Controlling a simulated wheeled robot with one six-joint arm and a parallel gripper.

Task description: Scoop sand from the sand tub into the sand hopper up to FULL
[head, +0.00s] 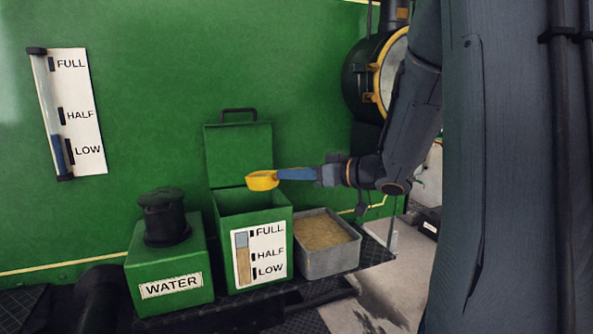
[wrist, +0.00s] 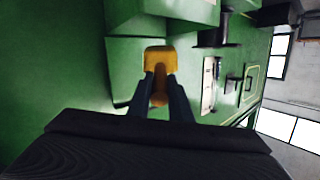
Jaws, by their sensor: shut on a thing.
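The sand hopper (head: 220,240) is a green box with its lid (head: 238,155) open. Its front gauge (head: 259,254) shows sand colour to a little above HALF, with grey above that up to FULL. The grey sand tub (head: 330,262) stands to its right with tan sand (head: 320,231) in it. My gripper (head: 290,174) is shut on the yellow scoop (head: 262,181), holding it above the hopper's opening. The scoop also shows between my fingers in the wrist view (wrist: 158,56). Whether the scoop holds sand cannot be told.
A green WATER box (head: 170,262) with a black cap (head: 164,216) stands left of the hopper. A wall gauge (head: 70,112) hangs at the upper left. A black round lamp-like fitting (head: 372,75) is behind my arm. The boxes stand on a dark ledge (head: 372,256).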

